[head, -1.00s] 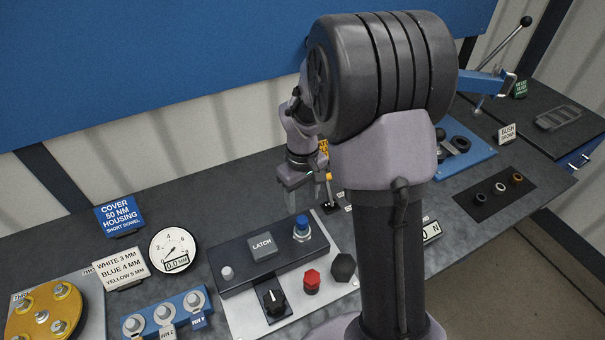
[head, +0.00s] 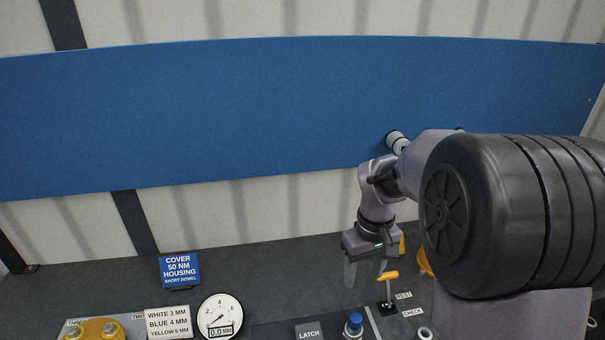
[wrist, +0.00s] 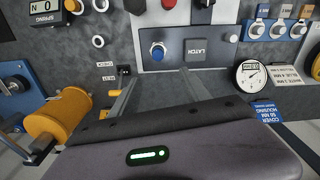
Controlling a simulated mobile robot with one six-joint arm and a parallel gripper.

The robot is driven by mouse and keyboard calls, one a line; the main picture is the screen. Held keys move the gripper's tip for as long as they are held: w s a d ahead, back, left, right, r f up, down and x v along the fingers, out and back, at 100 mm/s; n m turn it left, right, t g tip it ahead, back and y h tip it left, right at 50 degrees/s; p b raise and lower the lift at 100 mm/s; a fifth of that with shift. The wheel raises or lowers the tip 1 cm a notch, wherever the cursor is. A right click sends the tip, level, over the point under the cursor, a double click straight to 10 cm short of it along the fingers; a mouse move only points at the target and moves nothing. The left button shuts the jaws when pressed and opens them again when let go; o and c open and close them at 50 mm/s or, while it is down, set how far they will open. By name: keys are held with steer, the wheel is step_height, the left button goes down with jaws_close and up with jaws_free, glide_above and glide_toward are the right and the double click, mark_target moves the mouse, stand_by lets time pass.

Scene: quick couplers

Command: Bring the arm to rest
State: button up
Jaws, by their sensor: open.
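My gripper (head: 367,274) points down above the back part of the dark bench in the head view, to the left of a small yellow-handled lever (head: 388,278). Its two pale fingers are apart with nothing between them. In the wrist view the fingers (wrist: 158,78) also stand apart and empty, with bare bench and the latch panel (wrist: 222,52) beyond. A large dark joint of my arm hides much of the bench's right side in the head view.
A blue wall panel (head: 200,110) is behind. An orange cylinder (wrist: 58,116) lies at the left in the wrist view.

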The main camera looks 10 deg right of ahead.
steer(key=s+a+f+m+t+y+b, duration=0.1)
steer(key=s+a+f+m+t+b, duration=0.1)
steer(key=s+a+b, duration=0.4)
steer(key=s+a+f+m+t+y+b, duration=0.1)
steer(key=s+a+f+m+t+b, duration=0.1)
steer(key=s+a+b, duration=0.4)
steer(key=s+m+t+b, duration=0.1)
steer(key=s+m+b, duration=0.1)
steer(key=s, duration=0.5)
steer(key=shift+a+t+b, duration=0.25)
steer(key=shift+t+b, duration=0.05)
steer(key=shift+b, duration=0.15)
